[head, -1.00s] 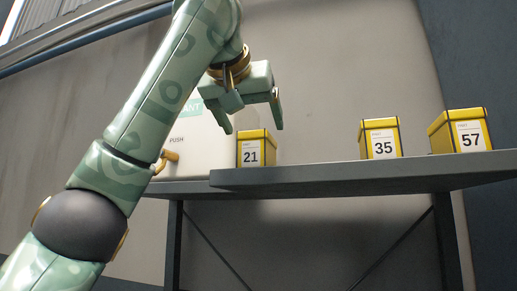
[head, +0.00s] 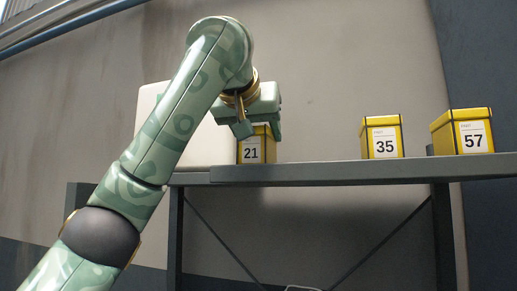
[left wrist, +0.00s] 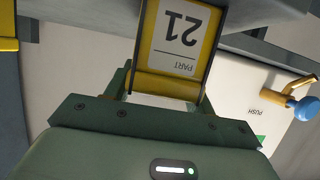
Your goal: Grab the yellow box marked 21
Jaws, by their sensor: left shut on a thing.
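The yellow box marked 21 (head: 256,151) stands on the grey shelf (head: 330,172), at its left part in the head view. My left gripper (head: 260,125) is over its top, with the fingers reaching down at its sides, and is shut on it. In the left wrist view the box (left wrist: 178,45) appears upside down between the fingers (left wrist: 160,85), its label reading "PART 21". The box's upper part is partly hidden by the gripper in the head view. My right gripper is not in view.
Yellow boxes marked 35 (head: 382,136) and 57 (head: 463,131) stand farther right on the shelf, with free space between 21 and 35. A white case (head: 150,110) is behind my arm. The left wrist view shows a handle with a blue knob (left wrist: 303,108).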

